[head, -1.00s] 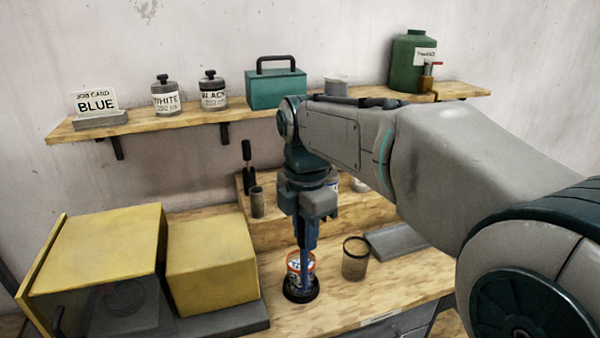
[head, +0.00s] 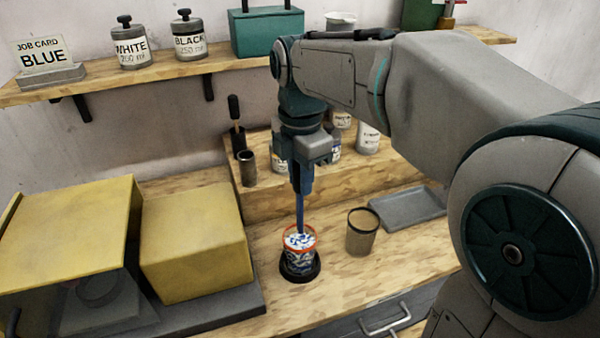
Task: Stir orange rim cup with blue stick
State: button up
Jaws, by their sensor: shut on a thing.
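The orange rim cup (head: 299,262) stands upright on a round black base on the wooden bench. White and blue contents show inside its rim, in streaks. My gripper (head: 302,185) points straight down above the cup and is shut on the blue stick (head: 300,213). The stick is close to upright, and its lower end is inside the cup, hidden in the contents.
A dark-rimmed brownish cup (head: 361,232) stands just right of the orange rim cup, with a grey tray (head: 408,208) beyond it. A yellow box (head: 195,245) is at the left. Several cans stand on the step behind my gripper.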

aim_at(300, 218)
jog(key=shift+f+b, duration=3.65)
jog(key=shift+f, duration=1.95)
